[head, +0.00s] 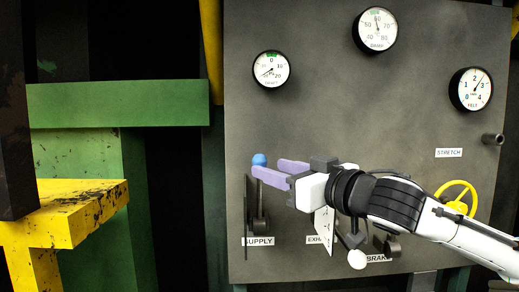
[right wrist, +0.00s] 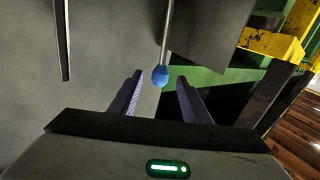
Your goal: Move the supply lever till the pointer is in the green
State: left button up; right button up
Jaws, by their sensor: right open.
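The supply lever has a blue ball knob (head: 259,160) and stands upright above the SUPPLY label (head: 259,241). My right gripper (head: 266,170), with purple fingers, is open at the knob. In the right wrist view, the blue knob (right wrist: 160,76) lies between the open fingertips (right wrist: 160,82) or just beyond them; contact is not visible. The left gauge (head: 271,69) has a green mark at its top near 0, and its pointer appears to aim lower left, outside the green. The top gauge (head: 376,30), marked DAMP, has its pointer near the green at the top. My left gripper is out of view.
The FELT gauge (head: 471,89) is at the right. A white-knobbed lever (head: 356,259) and a yellow handwheel (head: 457,197) are low on the grey panel (head: 350,110), near my right arm. A yellow platform (head: 75,205) and green beam (head: 118,104) stand left.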

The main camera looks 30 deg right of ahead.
aim_at(264, 165)
jog(key=w+p, duration=0.2)
jog(key=w, duration=0.2)
jog(key=shift+w+a+r, duration=0.15)
jog(key=shift+w, duration=0.7)
